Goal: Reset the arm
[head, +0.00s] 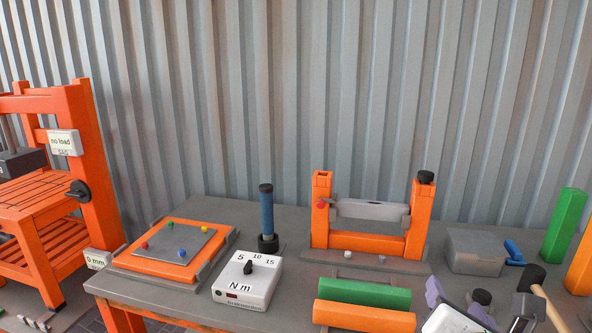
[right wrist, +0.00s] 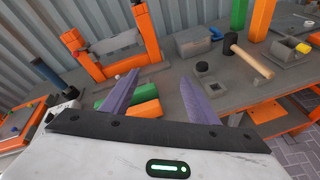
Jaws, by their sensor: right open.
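My right gripper (head: 456,302) is at the lower right of the head view, over the front of the grey workbench (head: 340,276). In the right wrist view, the two purple fingers of the right gripper (right wrist: 160,78) are spread apart with nothing between them. Beyond the fingers lie a green block (right wrist: 112,98) and an orange block (right wrist: 146,108). In the head view, the green block (head: 364,292) and the orange block (head: 362,317) lie just left of the gripper. My left gripper is in neither view.
An orange frame with a grey bar (head: 370,210) stands at the back of the bench. A white torque box (head: 247,280), a blue-handled tool (head: 266,215) and an orange plate fixture (head: 171,249) are to the left. A grey box (head: 475,252) and a mallet (head: 537,280) are to the right.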

